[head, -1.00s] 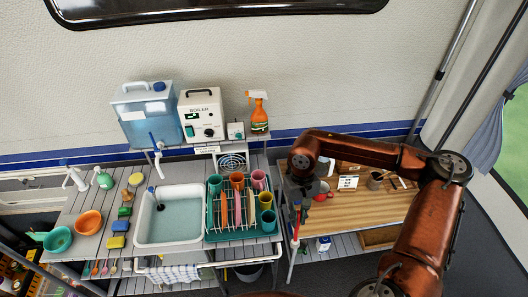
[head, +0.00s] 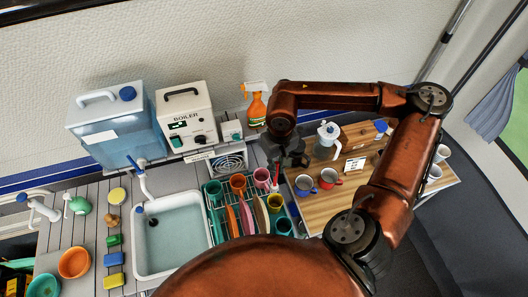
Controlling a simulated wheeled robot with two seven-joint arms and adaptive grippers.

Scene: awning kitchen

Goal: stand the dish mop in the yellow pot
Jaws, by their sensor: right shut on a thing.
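My right gripper (head: 290,155) hangs over the right end of the dish rack, near the wooden board. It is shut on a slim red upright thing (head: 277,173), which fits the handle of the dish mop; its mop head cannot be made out. A round yellow thing (head: 118,195), which may be the yellow pot, stands left of the sink, well away from the gripper. My left gripper is not in view.
The white sink (head: 205,243) lies left of the rack (head: 215,222) of coloured cups and plates. Sponges (head: 113,258) and bowls (head: 74,262) are at left. Water tank (head: 120,128), boiler (head: 187,115) and orange spray bottle (head: 256,110) stand behind. Mugs (head: 305,184) and a coffee pot (head: 327,140) are on the right.

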